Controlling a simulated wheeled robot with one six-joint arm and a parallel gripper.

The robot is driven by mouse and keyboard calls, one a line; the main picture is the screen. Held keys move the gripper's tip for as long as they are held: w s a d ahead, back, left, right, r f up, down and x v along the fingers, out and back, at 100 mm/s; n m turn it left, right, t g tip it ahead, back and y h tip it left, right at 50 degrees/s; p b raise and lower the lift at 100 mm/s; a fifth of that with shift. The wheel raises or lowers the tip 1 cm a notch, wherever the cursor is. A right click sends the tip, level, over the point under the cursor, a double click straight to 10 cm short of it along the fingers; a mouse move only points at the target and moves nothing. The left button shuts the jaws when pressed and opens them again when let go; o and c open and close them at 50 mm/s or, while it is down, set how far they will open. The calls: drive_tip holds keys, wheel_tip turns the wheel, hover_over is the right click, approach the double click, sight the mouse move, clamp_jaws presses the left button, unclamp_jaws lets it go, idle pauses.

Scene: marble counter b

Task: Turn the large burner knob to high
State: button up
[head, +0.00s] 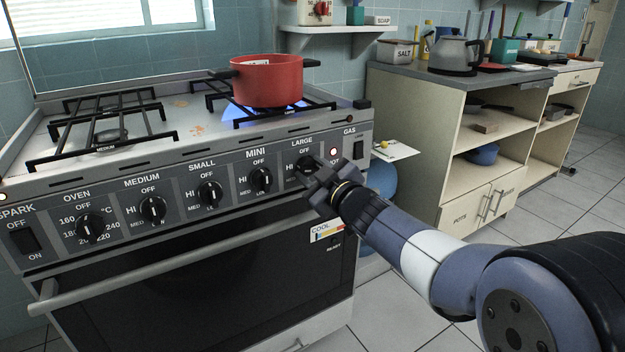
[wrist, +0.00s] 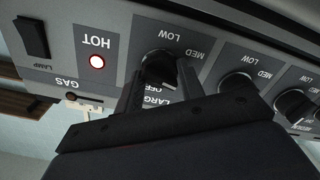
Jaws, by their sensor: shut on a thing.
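The large burner knob (wrist: 157,64) is a dark round knob on the stove's front panel under the label LARGE. My gripper (head: 315,178) reaches it from the right and front. In the wrist view its two fingers (wrist: 159,88) stand on either side of the knob, shut on it. That view is upside down and shows LOW, MED and OFF around the knob. In the head view my gripper hides most of the knob, and I cannot tell where its pointer stands.
The mini knob (head: 261,179) is just left, with the small knob (head: 210,193) beyond it. The oven handle (head: 165,276) runs below the panel.

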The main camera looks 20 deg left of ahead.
drive_tip(key=shift+r+n, duration=0.1)
drive_tip(key=shift+n, duration=0.9)
drive_tip(key=shift+n, duration=0.4)
drive_tip(key=o, duration=0.8)
drive_tip(key=shift+c, duration=0.2)
